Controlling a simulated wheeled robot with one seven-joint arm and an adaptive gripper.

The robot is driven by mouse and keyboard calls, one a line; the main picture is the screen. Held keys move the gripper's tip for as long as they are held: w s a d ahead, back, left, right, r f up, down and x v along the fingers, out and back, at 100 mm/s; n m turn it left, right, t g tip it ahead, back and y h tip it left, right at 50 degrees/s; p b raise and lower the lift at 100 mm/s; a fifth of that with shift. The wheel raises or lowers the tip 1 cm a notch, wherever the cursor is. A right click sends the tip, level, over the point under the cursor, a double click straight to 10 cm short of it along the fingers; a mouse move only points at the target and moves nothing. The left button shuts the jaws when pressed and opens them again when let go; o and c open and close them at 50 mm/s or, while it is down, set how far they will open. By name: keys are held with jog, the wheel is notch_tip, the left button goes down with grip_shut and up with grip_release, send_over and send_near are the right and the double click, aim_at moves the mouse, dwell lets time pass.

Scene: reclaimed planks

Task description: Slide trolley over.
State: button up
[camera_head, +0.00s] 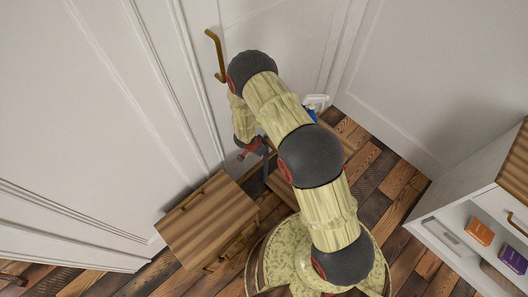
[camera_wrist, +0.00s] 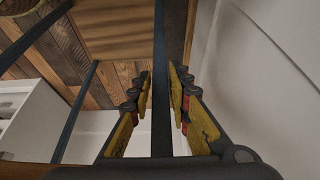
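The trolley has wooden shelves and dark metal posts. In the head view, parts of its shelf (camera_head: 279,185) show behind my arm, close to the white door; much of it is hidden. In the wrist view, a wooden shelf (camera_wrist: 115,30) and dark posts (camera_wrist: 72,115) show. My gripper (camera_head: 257,149) is beside the trolley's left side in the head view.
A wooden cabinet (camera_head: 207,215) with brass handles stands left of the trolley. A white shelf unit (camera_head: 445,240) with small boxes stands at the right. A white and blue bottle (camera_head: 314,105) shows behind my arm. Plank floor (camera_head: 385,185) is clear between trolley and shelf unit.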

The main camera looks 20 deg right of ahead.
jog(key=o, duration=0.4)
jog(key=shift+r, duration=0.1)
jog(key=v, duration=1.2)
dwell(0.3)
